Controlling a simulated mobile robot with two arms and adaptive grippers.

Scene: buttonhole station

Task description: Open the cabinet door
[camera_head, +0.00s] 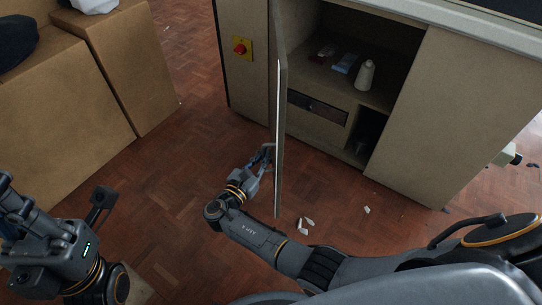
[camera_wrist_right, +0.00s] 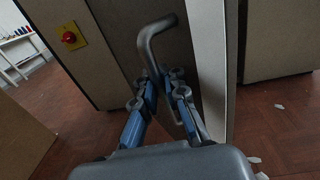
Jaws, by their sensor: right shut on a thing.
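The cabinet door (camera_head: 281,120) stands swung outward, seen nearly edge-on in the head view, and the cabinet interior (camera_head: 345,65) shows to its right. The curved bar handle (camera_wrist_right: 152,42) is on the door's outer face in the right wrist view. My right gripper (camera_head: 264,152) is at that outer face, its fingers (camera_wrist_right: 163,76) closed around the lower part of the handle. Part of the handle is hidden between the fingers. My left arm (camera_head: 70,245) shows at the lower left of the head view; I cannot make out its fingertips clearly.
Inside the cabinet are a white cone (camera_head: 365,76), a blue item (camera_head: 344,63) and a drawer (camera_head: 318,107). A red switch on a yellow plate (camera_head: 242,48) is left of the door. Cardboard-coloured boxes (camera_head: 125,75) stand left. White scraps (camera_head: 306,223) lie on the floor.

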